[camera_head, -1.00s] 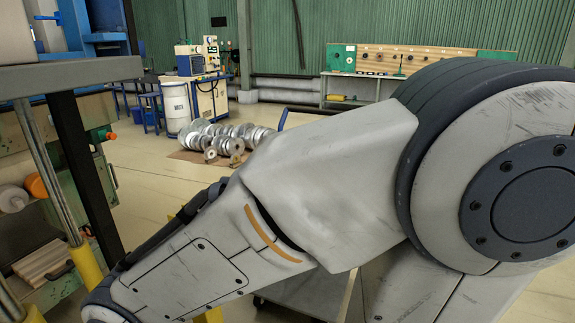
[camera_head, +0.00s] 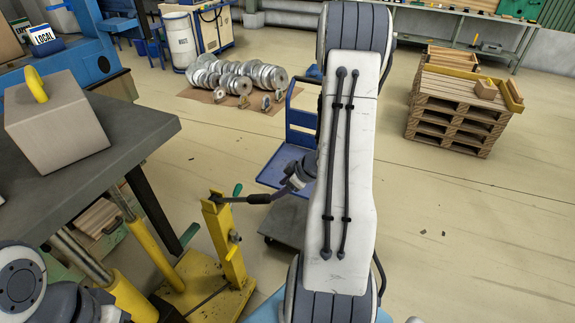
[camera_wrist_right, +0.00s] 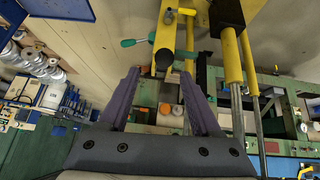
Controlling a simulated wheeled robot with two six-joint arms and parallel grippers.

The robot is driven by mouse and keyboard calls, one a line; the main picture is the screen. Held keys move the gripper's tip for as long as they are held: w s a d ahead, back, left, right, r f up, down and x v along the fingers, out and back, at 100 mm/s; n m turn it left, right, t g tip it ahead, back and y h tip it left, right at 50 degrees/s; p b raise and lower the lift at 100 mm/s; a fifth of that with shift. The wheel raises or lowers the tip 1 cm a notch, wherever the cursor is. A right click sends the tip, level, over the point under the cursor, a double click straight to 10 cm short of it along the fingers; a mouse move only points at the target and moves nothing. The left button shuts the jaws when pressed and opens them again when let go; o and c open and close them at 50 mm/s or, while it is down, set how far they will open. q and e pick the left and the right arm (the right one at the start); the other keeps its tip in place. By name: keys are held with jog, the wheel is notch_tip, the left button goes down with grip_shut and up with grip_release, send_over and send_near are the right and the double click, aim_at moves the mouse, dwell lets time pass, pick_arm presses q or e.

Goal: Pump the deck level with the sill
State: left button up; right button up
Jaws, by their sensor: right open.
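The deck (camera_head: 145,122) is a dark flat top at the left, carrying a grey block (camera_head: 58,128) with a yellow ring. Beside it stands a yellow pump post (camera_head: 222,235) on a yellow base. A pump lever with a dark grip (camera_head: 262,198) reaches right from the post's top. My right gripper (camera_head: 284,190) is at the grip's outer end, partly hidden. In the right wrist view my right gripper (camera_wrist_right: 160,72) is open, and the dark round grip end (camera_wrist_right: 163,58) shows between its fingertips. I cannot make out the sill for sure. Part of my left arm shows at bottom left.
A blue cart (camera_head: 285,165) stands behind the lever. A pallet stack (camera_head: 455,110) is at the right, and metal spools (camera_head: 240,77) lie on a mat at the back. A green-handled part (camera_head: 237,190) is on the post.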

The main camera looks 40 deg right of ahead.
jog(key=shift+y, duration=0.4)
jog(key=b+x, duration=0.7)
jog(key=shift+s+f+b, duration=0.2)
jog(key=shift+s+b, duration=0.1)
jog(key=shift+d, duration=0.1)
grip_shut()
pick_arm(q)
notch_tip(320, 180, down, 13)
jog(key=b, duration=0.7)
pick_arm(e)
jog(key=s+d+f, duration=0.1)
jog(key=s+f, duration=0.2)
jog(key=f, duration=1)
jog(key=shift+w+a+r+p, duration=0.15)
jog(key=shift+w+r+p, duration=0.4)
jog(key=shift+r+p, duration=1.15)
jog(key=shift+w+a+r+p, duration=0.2)
jog(key=shift+w+r+p, duration=0.4)
jog(key=shift+r, duration=2.15)
jog(key=shift+w+a+r+p, duration=0.15)
jog(key=shift+w+r+p, duration=0.3)
jog(key=shift+r+p, duration=1.25)
pick_arm(q)
notch_tip(320, 180, up, 7)
jog(key=b, duration=0.1)
jog(key=shift+f, duration=0.15)
pick_arm(e)
jog(key=shift+c, duration=0.2)
grip_release()
jog(key=shift+r, duration=0.4)
